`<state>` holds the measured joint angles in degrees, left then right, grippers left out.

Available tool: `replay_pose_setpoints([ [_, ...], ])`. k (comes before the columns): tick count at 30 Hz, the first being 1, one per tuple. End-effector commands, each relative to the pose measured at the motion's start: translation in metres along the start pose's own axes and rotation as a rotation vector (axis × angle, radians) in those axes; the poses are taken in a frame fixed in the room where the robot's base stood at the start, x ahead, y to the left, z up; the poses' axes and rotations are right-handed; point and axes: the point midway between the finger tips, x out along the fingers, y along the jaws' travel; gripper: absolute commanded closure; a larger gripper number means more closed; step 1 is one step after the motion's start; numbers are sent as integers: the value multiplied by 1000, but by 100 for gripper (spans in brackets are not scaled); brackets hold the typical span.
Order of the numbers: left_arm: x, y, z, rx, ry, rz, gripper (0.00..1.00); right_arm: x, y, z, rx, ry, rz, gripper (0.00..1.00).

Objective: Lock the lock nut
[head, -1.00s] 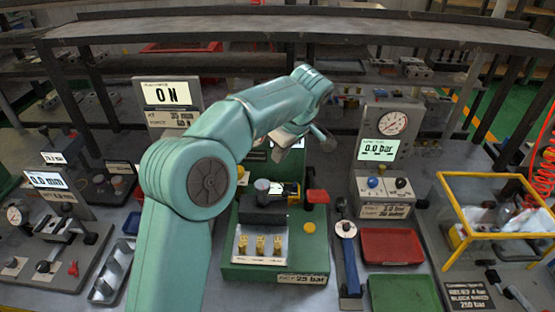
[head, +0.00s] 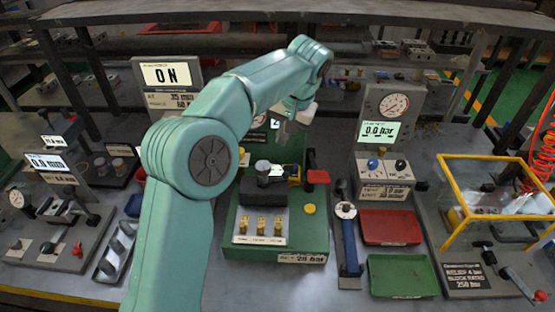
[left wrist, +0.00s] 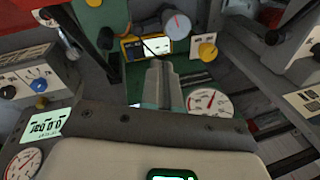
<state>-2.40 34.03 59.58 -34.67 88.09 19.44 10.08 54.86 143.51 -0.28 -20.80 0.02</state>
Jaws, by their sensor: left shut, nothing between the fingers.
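The green station (head: 310,235) stands in the middle of the bench in the head view. On it sits a dark valve block (head: 262,192) with a grey round top (head: 263,168). I cannot pick out the lock nut; it is too small or hidden. My left gripper (head: 303,111) is raised behind and above the block, apart from it and partly hidden by my arm. In the left wrist view the fingers (left wrist: 161,66) are together and empty. A yellow-framed meter (left wrist: 138,47) and a grey dial (left wrist: 177,24) lie beyond them. My right gripper is not in view.
A red lever (head: 317,177) and yellow button (head: 309,209) are on the station's right. A blue-handled wrench (head: 348,245), red tray (head: 390,227) and green tray (head: 403,276) lie further right. A yellow-framed guard (head: 497,160) stands at the far right.

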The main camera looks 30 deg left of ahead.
Motion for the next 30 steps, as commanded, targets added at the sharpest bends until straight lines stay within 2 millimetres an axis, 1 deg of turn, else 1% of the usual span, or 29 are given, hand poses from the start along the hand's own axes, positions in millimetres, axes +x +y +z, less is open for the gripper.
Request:
replay_pose_setpoints([
  [3,-4,5,1,272,-12,40,100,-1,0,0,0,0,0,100],
  [11,-12,11,0,871,-2,149,100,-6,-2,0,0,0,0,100],
  [17,-16,13,-3,1321,55,248,100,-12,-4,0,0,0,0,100],
  [24,-19,10,-11,1837,204,366,100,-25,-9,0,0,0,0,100],
  [27,-19,6,-16,2018,291,407,100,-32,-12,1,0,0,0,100],
  [30,-16,-3,-22,2147,385,446,100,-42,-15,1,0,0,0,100],
])
